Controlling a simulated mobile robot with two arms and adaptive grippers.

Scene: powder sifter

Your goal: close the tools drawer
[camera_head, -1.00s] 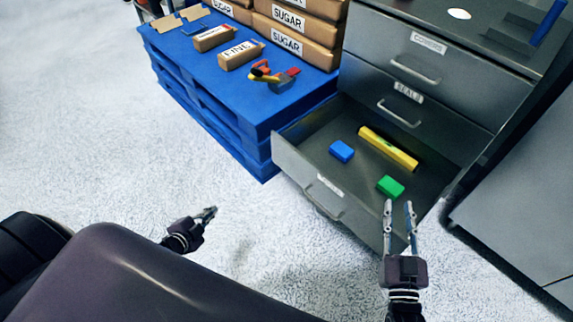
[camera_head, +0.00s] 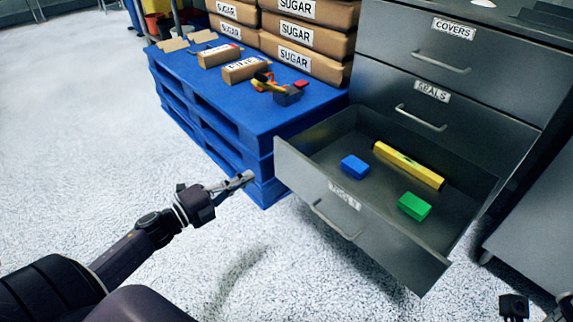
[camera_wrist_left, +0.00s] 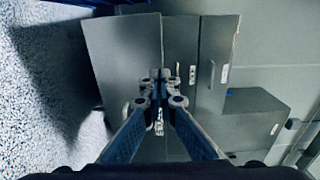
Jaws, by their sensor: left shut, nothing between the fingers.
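The tools drawer (camera_head: 395,250) is the lowest drawer of the grey cabinet and stands pulled well out. Its front has a bar handle (camera_head: 336,222) and a white label. Inside lie a blue block (camera_head: 354,166), a green block (camera_head: 414,206) and a yellow bar (camera_head: 410,165). My left gripper (camera_head: 243,181) is shut and empty, left of the drawer front and apart from it. In the left wrist view its fingers (camera_wrist_left: 160,78) meet in front of grey panels. Only dark parts, probably of my right gripper (camera_head: 513,305), show at the bottom right; its fingers are not clear.
The seals drawer (camera_head: 455,125) and covers drawer (camera_head: 500,70) above are shut. A blue pallet (camera_head: 262,120) with sugar sacks (camera_head: 310,60) stands close left of the open drawer. A grey unit (camera_head: 535,220) stands at right. Floor before the drawer is clear.

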